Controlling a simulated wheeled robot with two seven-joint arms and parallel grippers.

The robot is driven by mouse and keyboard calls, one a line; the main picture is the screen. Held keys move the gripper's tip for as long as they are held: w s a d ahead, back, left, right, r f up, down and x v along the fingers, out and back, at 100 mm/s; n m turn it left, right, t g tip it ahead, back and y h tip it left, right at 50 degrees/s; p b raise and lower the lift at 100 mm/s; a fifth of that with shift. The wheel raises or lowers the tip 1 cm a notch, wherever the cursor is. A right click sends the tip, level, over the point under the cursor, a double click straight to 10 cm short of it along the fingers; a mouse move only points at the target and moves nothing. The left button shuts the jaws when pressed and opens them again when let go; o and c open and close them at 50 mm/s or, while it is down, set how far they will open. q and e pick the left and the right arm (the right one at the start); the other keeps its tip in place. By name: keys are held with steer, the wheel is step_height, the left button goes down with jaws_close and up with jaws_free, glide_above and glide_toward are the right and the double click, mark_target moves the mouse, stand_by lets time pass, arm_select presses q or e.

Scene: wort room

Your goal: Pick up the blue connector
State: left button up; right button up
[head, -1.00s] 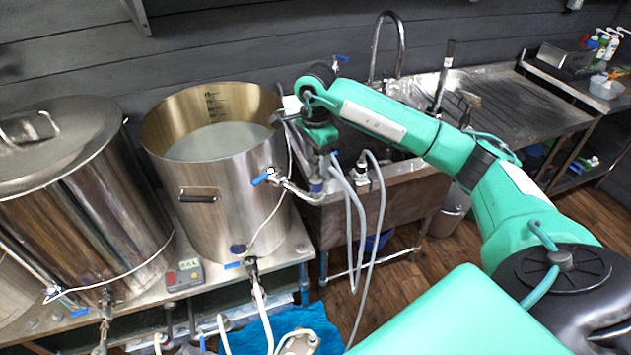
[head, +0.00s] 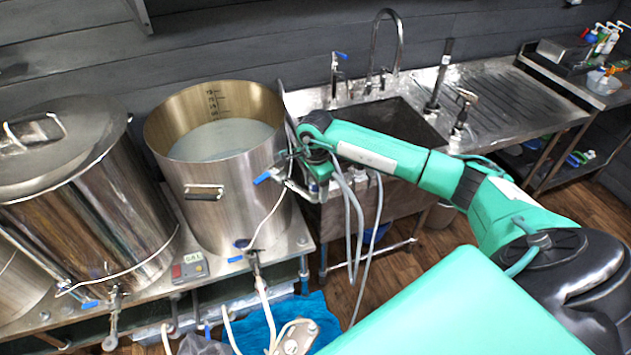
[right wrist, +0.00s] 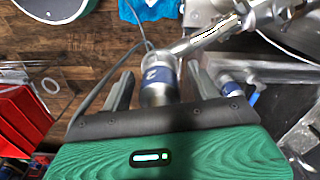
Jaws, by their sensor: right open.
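The blue connector (right wrist: 158,82) is a metal cylinder with a blue band marked with a white figure, on the end of a metal pipe from the kettle valve. My right gripper (right wrist: 158,70) is open, with one finger on each side of the connector; I cannot tell whether either finger touches it. In the head view my right gripper (head: 320,168) is beside the open kettle, in front of the sink, and mostly hides the connector. A second blue-banded connector (right wrist: 231,86) shows outside the right-hand finger. My left gripper is not in view.
The open steel kettle (head: 215,195) with a blue-handled valve (head: 263,177) stands just left of the gripper. Grey hoses (head: 352,220) hang below the gripper. The sink (head: 400,125) is behind it. A lidded kettle (head: 85,210) stands further left.

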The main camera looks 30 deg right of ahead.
steer(key=c, duration=1.2)
steer(key=shift+r, duration=0.15)
steer(key=shift+r+b, duration=0.4)
steer(key=shift+r, duration=0.2)
steer(key=shift+r+b, duration=2.7)
steer(key=shift+r, duration=6.6)
steer(key=shift+r, duration=0.15)
steer(key=shift+r+p, duration=1.75)
steer(key=shift+r, duration=0.35)
